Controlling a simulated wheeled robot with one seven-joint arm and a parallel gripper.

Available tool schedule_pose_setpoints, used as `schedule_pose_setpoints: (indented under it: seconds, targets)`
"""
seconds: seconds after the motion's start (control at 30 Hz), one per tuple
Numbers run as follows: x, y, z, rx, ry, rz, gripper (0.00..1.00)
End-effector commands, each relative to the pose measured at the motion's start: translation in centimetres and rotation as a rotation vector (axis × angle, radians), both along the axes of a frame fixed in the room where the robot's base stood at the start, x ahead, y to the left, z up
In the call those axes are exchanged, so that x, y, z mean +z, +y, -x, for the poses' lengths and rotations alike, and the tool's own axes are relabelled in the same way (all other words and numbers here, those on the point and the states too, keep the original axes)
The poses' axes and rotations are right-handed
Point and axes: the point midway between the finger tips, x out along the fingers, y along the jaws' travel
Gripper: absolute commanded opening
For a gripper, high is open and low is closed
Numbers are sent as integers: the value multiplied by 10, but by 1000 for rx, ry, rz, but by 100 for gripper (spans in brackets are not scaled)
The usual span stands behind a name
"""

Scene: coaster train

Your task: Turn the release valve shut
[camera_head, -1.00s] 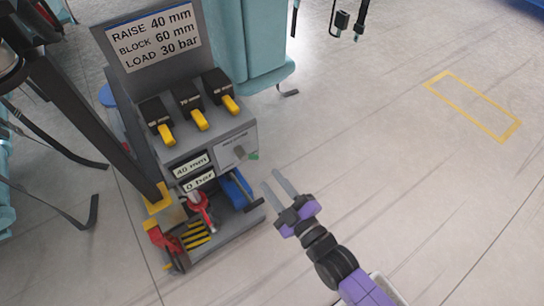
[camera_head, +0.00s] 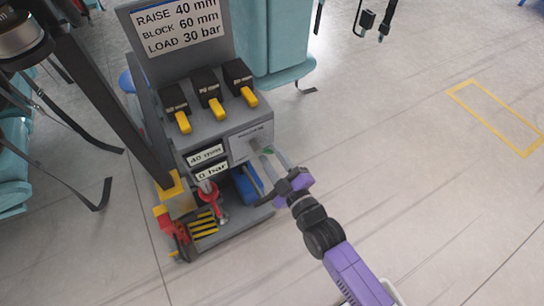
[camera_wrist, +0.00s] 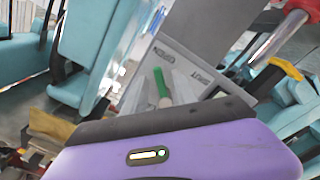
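The release valve is a small green lever (camera_head: 268,151) on the light panel (camera_head: 246,141) at the right of the grey console. It also shows in the wrist view as a green lever (camera_wrist: 160,84) pointing at the panel marked with small lettering. My gripper (camera_head: 268,150) is at this panel, its two grey fingers pointing at it. In the wrist view my gripper (camera_wrist: 160,90) is open, with one finger on each side of the green lever. I cannot tell whether either finger touches it.
The console carries three black blocks with yellow levers (camera_head: 214,107), readouts of 40 mm (camera_head: 205,155) and 0 bar (camera_head: 212,171), and a red pump part (camera_head: 208,190) below. A dark post (camera_head: 110,100) stands left. Teal seats (camera_head: 275,40) are behind. Floor at right is clear.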

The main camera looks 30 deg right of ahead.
Motion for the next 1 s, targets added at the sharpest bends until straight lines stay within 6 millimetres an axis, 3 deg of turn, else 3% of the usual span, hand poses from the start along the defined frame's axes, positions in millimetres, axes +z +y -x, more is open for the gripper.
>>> schedule_pose_setpoints:
  seconds: [0.17,0.33,0.73,1.0]
  targets:
    - [0,0,0,0,0,0,34]
    - [0,0,0,0,0,0,0]
    - [0,1,0,0,0,-23,0]
    - [-4,5,0,1,-1,-161,0]
